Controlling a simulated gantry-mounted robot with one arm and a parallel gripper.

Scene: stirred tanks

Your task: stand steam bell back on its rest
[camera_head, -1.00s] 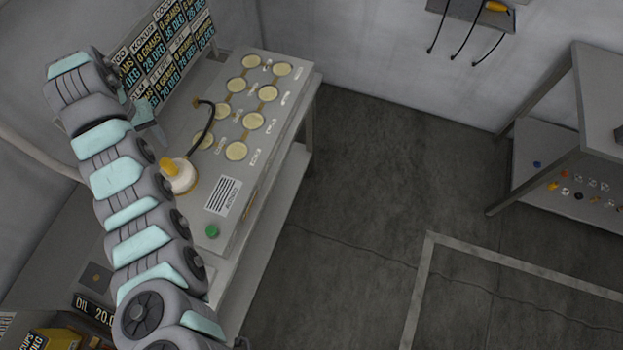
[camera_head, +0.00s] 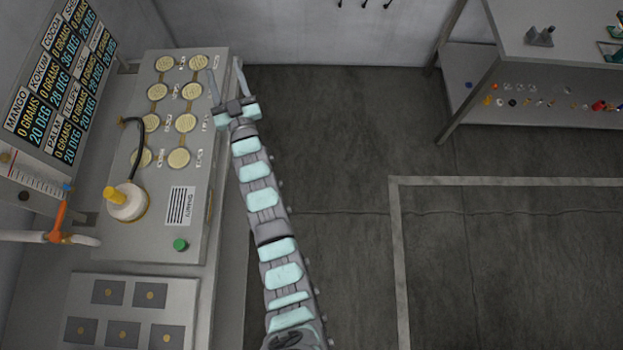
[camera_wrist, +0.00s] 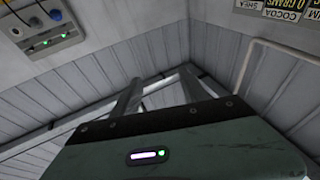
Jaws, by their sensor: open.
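A white round body with a yellow knob (camera_head: 125,201), which looks like the steam bell, stands on the left part of the grey bench-top panel (camera_head: 185,225). A black hose (camera_head: 138,150) curves up from beside it. A yellowish rim shows around its base; I cannot tell whether this is its rest. My gripper (camera_head: 225,70) is open and empty, with its fingers spread at the panel's far right corner, well apart from the bell. In the wrist view my gripper (camera_wrist: 157,88) shows two parted fingers with nothing between them. The bell is not seen there.
Several round yellowish discs (camera_head: 179,158) sit in the panel. A green button (camera_head: 180,245) is at its near edge. A display board (camera_head: 62,75) and an orange-handled pipe (camera_head: 57,222) stand at left. Open floor (camera_head: 330,130) lies right of the bench; a shelf table (camera_head: 560,45) is beyond.

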